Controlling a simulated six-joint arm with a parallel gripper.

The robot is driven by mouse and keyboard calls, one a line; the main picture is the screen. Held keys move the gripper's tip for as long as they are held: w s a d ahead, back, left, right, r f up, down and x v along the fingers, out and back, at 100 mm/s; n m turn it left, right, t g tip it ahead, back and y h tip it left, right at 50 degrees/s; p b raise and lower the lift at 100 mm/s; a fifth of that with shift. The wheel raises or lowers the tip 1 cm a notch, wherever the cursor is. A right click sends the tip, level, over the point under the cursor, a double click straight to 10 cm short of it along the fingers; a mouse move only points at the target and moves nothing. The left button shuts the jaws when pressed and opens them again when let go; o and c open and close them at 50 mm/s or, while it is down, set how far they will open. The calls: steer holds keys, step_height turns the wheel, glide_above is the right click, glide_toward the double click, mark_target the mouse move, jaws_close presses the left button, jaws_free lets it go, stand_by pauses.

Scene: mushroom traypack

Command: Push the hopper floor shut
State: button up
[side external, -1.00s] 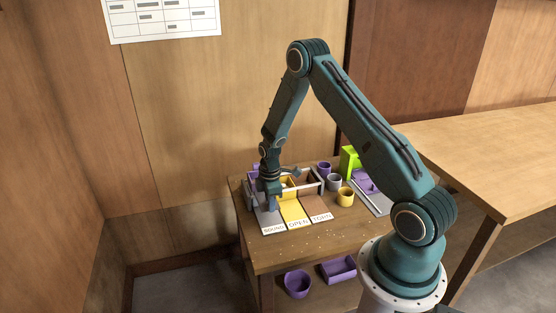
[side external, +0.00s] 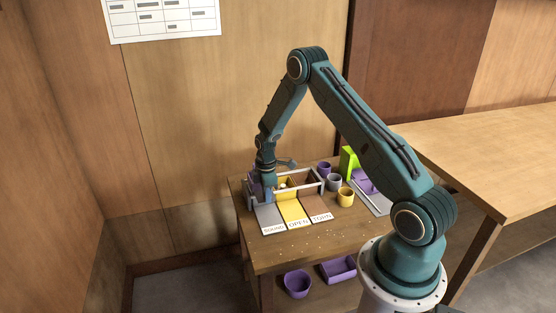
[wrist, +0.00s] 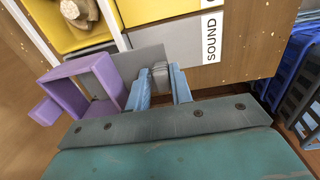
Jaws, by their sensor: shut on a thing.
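The hopper is a purple open-ended box with a side knob (wrist: 78,92) at the left of the wrist view. In the side view a bit of its purple (side external: 253,180) shows behind my gripper. The hopper floor is a flat grey plate (wrist: 138,62) that reaches from inside the box out to the right. A small grey block (wrist: 160,72), which looks like its tab, sits between my blue fingertips. My gripper (wrist: 163,88) is shut on this block. In the side view my gripper (side external: 268,196) is low over the SOUND lane, and the hopper floor is hidden there.
Grey SOUND (side external: 271,220), yellow OPEN (side external: 294,212) and brown TORN (side external: 317,207) lanes lie side by side. A pale mushroom (wrist: 75,9) lies in the yellow part. Purple (side external: 323,168), grey (side external: 334,183) and yellow (side external: 346,197) cups and a green stand (side external: 349,160) are to the right.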

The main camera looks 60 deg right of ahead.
steer(key=shift+w+d+f+g, duration=0.1)
steer(key=shift+w+f+g, duration=0.05)
steer(key=shift+f, duration=0.25)
steer(key=shift+w+f+g, duration=0.1)
steer(key=shift+f+g, duration=0.05)
steer(key=shift+f, duration=0.2)
steer(key=o, duration=0.7)
steer(key=shift+c, duration=0.2)
steer(key=shift+r, duration=0.15)
steer(key=shift+o, duration=0.5)
steer(key=shift+r, duration=0.2)
steer(key=shift+w+d+r, duration=0.1)
steer(key=shift+d+r, duration=0.05)
steer(key=shift+r, duration=0.9)
steer(key=shift+d+r, duration=0.15)
steer(key=shift+r, duration=0.9)
steer(key=shift+r, duration=0.1)
